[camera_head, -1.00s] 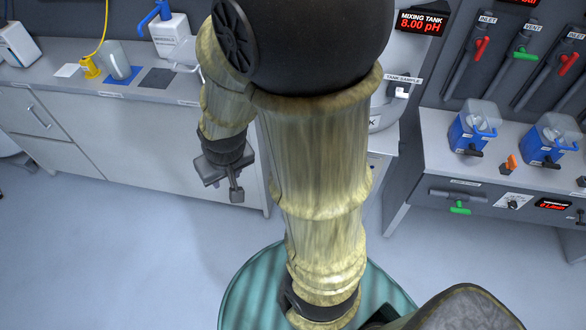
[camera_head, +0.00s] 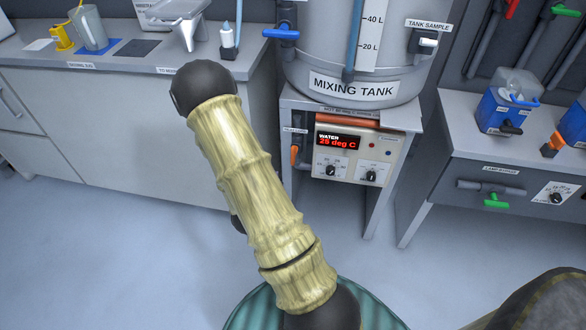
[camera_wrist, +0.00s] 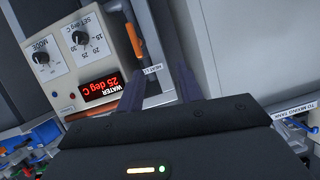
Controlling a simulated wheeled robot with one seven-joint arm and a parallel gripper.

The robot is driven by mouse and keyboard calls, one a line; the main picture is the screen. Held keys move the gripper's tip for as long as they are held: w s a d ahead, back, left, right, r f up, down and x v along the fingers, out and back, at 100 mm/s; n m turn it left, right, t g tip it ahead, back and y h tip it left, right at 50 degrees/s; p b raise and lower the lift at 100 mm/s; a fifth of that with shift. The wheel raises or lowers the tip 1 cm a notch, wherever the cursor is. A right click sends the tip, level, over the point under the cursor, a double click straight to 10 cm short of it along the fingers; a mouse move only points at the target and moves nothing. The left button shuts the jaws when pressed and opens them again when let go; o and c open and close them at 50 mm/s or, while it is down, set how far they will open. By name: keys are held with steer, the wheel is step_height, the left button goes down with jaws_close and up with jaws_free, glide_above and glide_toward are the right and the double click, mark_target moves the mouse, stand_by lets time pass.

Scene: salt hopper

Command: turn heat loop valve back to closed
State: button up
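The heat loop valve shows as an orange handle (camera_head: 294,155) on the left side of the heater unit (camera_head: 352,178) under the mixing tank. It hangs roughly vertical in the head view. In the wrist view the orange handle (camera_wrist: 133,40) lies beside the heater's front panel, near a partly covered "HEAT L…" label (camera_wrist: 152,69). My gripper (camera_wrist: 158,78) has its two dark fingers apart, with the label showing between them. The handle is beyond the fingers, and no grip on it shows. In the head view my arm hides the gripper.
The mixing tank (camera_head: 355,45) stands on the heater's stand. A blue-handled valve (camera_head: 281,33) is at its left. A long cabinet (camera_head: 120,125) is left and a bench (camera_head: 475,145) with green and orange handles is right. Floor between is clear.

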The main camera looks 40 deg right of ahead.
mark_target(292, 156)
steer(key=s+d+f+t+h+b, duration=0.2)
steer(key=s+d+f+h+b, duration=0.1)
steer(key=f+b, duration=0.3)
steer(key=shift+s+f+h, duration=0.3)
steer(key=shift+f+h, duration=0.3)
steer(key=shift+f, duration=0.25)
steer(key=shift+n, duration=0.3)
steer(key=b+x, duration=0.2)
steer(key=x, duration=1.5)
steer(key=shift+w+d+b, duration=0.1)
steer(key=shift+w+b, duration=0.15)
steer(key=shift+b, duration=0.15)
jaws_close()
